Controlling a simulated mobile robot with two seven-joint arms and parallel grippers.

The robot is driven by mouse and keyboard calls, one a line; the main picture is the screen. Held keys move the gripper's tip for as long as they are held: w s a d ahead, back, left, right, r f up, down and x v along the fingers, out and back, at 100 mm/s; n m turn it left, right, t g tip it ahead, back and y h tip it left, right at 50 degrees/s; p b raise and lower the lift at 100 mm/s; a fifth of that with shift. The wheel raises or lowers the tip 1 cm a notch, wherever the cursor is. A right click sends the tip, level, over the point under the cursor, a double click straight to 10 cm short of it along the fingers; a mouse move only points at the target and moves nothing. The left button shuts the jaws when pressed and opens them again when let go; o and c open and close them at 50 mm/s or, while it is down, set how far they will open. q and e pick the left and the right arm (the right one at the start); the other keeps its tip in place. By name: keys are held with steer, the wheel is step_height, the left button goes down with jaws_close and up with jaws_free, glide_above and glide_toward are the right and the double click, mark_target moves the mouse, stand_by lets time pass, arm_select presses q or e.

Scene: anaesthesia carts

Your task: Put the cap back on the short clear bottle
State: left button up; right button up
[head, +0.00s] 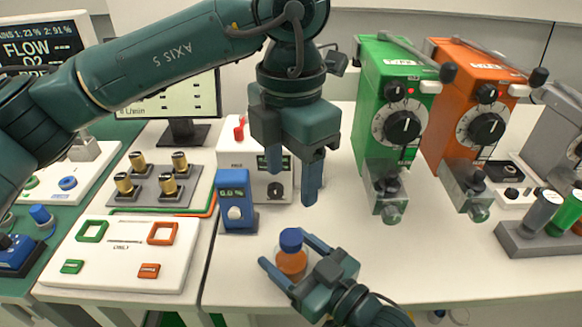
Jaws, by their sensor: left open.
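The short bottle (291,263) stands near the table's front edge and its body looks orange or amber. A blue cap (291,239) sits at its top; I cannot tell whether it is seated fully. My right gripper (285,250) comes in from the lower right, with one finger on each side of the bottle. I cannot tell whether its fingers touch the bottle. My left gripper (293,180) points down, open and empty, above and behind the cap. The bottle's lower front is partly hidden by a right finger.
A blue meter (236,203) and a white box (262,182) stand behind the bottle to the left. Green (396,100) and orange (476,110) vaporizers stand at the back right. A white panel (118,253) lies left. The table at right front is clear.

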steer(key=shift+o, duration=0.8)
steer(key=v, duration=1.3)
steer(key=shift+b, duration=0.35)
